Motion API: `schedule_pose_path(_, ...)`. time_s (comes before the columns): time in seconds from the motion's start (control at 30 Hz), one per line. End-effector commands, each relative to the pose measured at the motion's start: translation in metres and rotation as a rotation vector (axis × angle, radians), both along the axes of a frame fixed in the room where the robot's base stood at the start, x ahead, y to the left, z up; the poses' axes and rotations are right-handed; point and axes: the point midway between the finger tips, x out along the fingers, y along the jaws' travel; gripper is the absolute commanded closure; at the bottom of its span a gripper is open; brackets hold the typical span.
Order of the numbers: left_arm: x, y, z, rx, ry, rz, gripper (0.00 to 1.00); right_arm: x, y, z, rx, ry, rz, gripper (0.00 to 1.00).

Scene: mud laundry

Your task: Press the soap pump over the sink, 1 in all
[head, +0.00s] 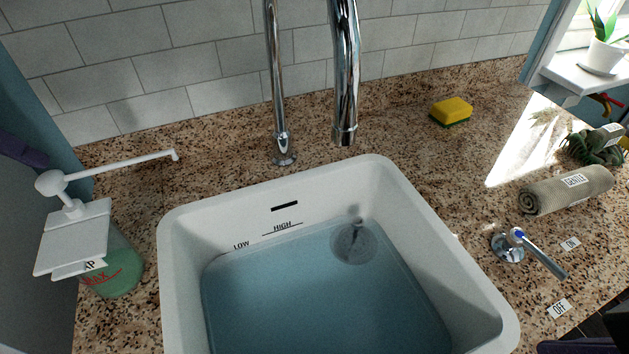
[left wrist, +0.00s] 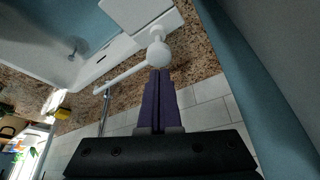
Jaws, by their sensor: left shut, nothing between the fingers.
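The soap bottle (head: 120,262) holds green liquid and stands on the counter left of the sink. A white plate-like part covers much of it. Its white pump head (head: 52,183) has a long spout pointing right, its tip near the sink's back left corner. The white sink (head: 188,232) holds bluish water. My left gripper (head: 40,160) shows as dark purple fingers at the left edge, close to the pump head. In the left wrist view its fingers (left wrist: 160,72) are together and empty, with the round pump head (left wrist: 159,55) just beyond the tips; contact is unclear. Part of my right gripper shows at the bottom right corner.
A chrome faucet (head: 345,85) stands behind the sink. A yellow sponge (head: 452,110), a rolled towel (head: 567,190) and a lever handle (head: 540,253) are on the right counter. A blue-grey wall edge is close on the left.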

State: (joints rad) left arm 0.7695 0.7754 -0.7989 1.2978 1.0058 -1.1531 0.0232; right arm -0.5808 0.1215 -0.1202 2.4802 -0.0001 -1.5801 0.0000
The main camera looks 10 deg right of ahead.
Motion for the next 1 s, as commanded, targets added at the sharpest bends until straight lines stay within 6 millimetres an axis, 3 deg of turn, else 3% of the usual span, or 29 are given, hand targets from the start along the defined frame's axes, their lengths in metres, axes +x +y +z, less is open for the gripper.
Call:
schedule_pose_path(0.47, 0.000, 0.000, -0.001, 0.000, 0.000, 0.000, 1.00, 0.000, 0.000, 0.000, 0.001, 0.000, -0.001, 0.51)
schedule_pose_path(1.0, 0.000, 0.000, -0.019, -0.001, 0.001, 0.001, 1.00, 0.000, 0.000, -0.011, 0.002, -0.001, -0.002, 0.51)
